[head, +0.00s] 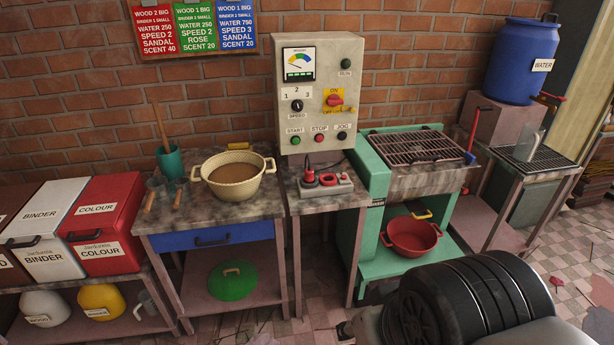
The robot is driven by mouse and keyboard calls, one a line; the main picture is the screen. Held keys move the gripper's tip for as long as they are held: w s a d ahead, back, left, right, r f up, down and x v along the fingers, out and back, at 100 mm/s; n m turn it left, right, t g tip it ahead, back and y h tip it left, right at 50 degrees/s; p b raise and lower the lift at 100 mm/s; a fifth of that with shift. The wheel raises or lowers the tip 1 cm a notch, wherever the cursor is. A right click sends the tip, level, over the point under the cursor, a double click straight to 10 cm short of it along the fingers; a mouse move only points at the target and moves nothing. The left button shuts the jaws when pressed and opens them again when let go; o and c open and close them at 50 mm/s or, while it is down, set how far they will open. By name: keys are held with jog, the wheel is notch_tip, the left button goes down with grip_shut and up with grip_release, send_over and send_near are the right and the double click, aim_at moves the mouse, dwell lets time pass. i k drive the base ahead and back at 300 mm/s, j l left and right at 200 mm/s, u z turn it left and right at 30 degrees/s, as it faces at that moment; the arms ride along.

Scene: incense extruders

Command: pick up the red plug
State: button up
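A small red plug (309,177) stands at the left end of a pale grey socket block (341,189) on the narrow table under the control box. A dark cable runs near it. A second red part (328,180) shows on the block just to the right; at this size I cannot tell whether it is another plug or a socket. I cannot tell whether the plug is seated in the block or only resting there. My gripper's fingers are not in view; only dark ribbed parts of my own body show at the bottom right.
The control box (320,95) stands directly behind the socket block. A cream pot (235,175) stands on the table to the left. The green machine (370,165) with a grille rises close on the right. A red pot (411,236) sits on its lower shelf.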

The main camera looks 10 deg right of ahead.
aim_at(309, 178)
jog(key=z, duration=0.3)
jog(key=i+j+z, duration=1.1)
jog(key=j+z, duration=0.3)
jog(key=i+j, duration=0.15)
jog(key=j, duration=0.25)
jog(key=i+j, duration=0.1)
jog(key=j, duration=0.25)
jog(key=i+j, duration=0.15)
jog(key=j, duration=0.25)
